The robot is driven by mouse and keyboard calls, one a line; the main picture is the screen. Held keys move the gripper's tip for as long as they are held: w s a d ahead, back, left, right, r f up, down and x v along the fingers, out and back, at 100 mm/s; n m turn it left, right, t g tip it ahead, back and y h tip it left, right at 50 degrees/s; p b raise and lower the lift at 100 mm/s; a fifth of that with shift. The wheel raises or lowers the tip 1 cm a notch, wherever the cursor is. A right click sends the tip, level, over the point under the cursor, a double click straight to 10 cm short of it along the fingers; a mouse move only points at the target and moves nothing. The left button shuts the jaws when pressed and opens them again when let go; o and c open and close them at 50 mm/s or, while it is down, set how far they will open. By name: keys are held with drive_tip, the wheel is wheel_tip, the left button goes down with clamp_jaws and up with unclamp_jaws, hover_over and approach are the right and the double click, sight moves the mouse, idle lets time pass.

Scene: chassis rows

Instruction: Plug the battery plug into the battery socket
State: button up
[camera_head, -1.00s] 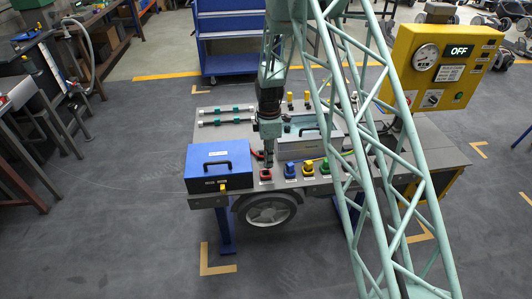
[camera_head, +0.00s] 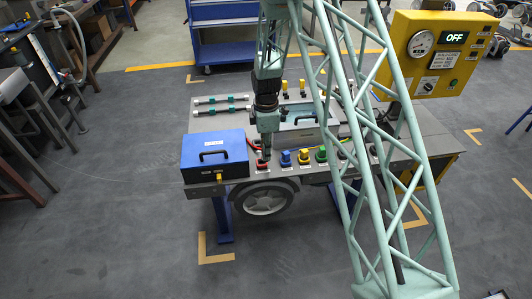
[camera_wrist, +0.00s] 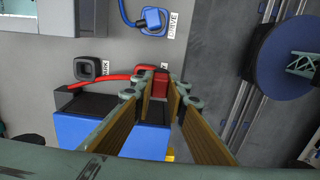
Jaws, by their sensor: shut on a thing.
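My gripper (camera_wrist: 153,80) is shut on a red plug (camera_wrist: 160,87) with a red cable running off to the left in the wrist view. In the head view my gripper (camera_head: 264,158) is over the front edge of the grey deck, with red (camera_head: 262,164) showing at its tips. The fingers hide much of the plug, and I cannot tell whether it sits in a socket. A black square socket (camera_wrist: 88,68), its label partly hidden, is on the deck to the left in the wrist view. I cannot tell which socket is the battery one.
A blue box (camera_head: 214,158) with a black handle stands close left of my gripper. A blue plug (camera_head: 286,159) marked DRIVE, a yellow one (camera_head: 304,157) and a green one (camera_head: 321,155) are to the right. A yellow panel (camera_head: 443,55) reads OFF.

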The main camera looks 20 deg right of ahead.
drive_tip(key=shift+w+r+p, duration=0.1)
drive_tip(key=shift+r+p, duration=0.1)
drive_tip(key=shift+p, duration=0.15)
drive_tip(key=p, duration=0.2)
drive_tip(key=w+r+p, duration=0.1)
drive_tip(key=p, duration=0.1)
drive_tip(key=shift+w+a+r, duration=0.25)
drive_tip(key=shift+a, duration=0.1)
drive_tip(key=p, duration=0.1)
drive_tip(key=w+p, duration=0.1)
drive_tip(key=p, duration=0.1)
drive_tip(key=shift+w+a+r, duration=0.1)
drive_tip(key=shift+a+r, duration=0.15)
drive_tip(key=shift+r, duration=0.1)
drive_tip(key=shift+w, duration=0.1)
drive_tip(key=shift+f, duration=0.25)
drive_tip(key=shift+f+b, duration=0.4)
drive_tip(key=shift+f, duration=1.7)
drive_tip(key=shift+b, duration=0.4)
idle(0.4)
drive_tip(key=shift+f+b, duration=0.75)
drive_tip(key=shift+f, duration=0.65)
idle(0.5)
